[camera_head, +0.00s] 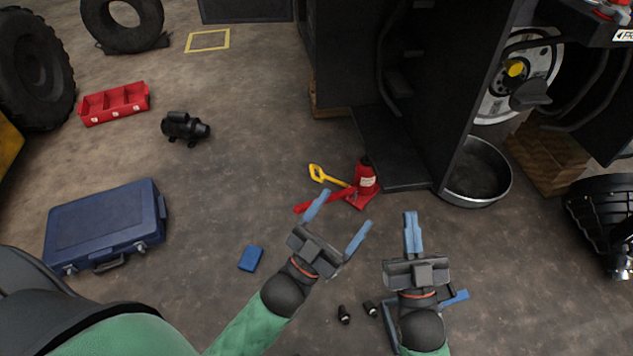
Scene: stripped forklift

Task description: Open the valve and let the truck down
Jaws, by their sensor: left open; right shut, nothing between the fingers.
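A red bottle jack (364,181) stands upright on the floor beside the truck's dark step. A yellow-handled tool (322,175) lies against or just behind it, and a red bar (311,203) extends left from the jack's base. The valve is too small to make out. The black truck (400,140) rises behind the jack. My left gripper (338,222) is open, its blue fingers spread just in front of the jack, with nothing between them. My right gripper (412,218) is shut and empty, to the right of the left one and in front of the step.
A round metal pan (477,182) and wooden blocks (550,159) stand by the truck on the right. A blue case (105,227), a red tray (114,103), a black motor-like part (185,127) and a small blue box (251,258) lie left.

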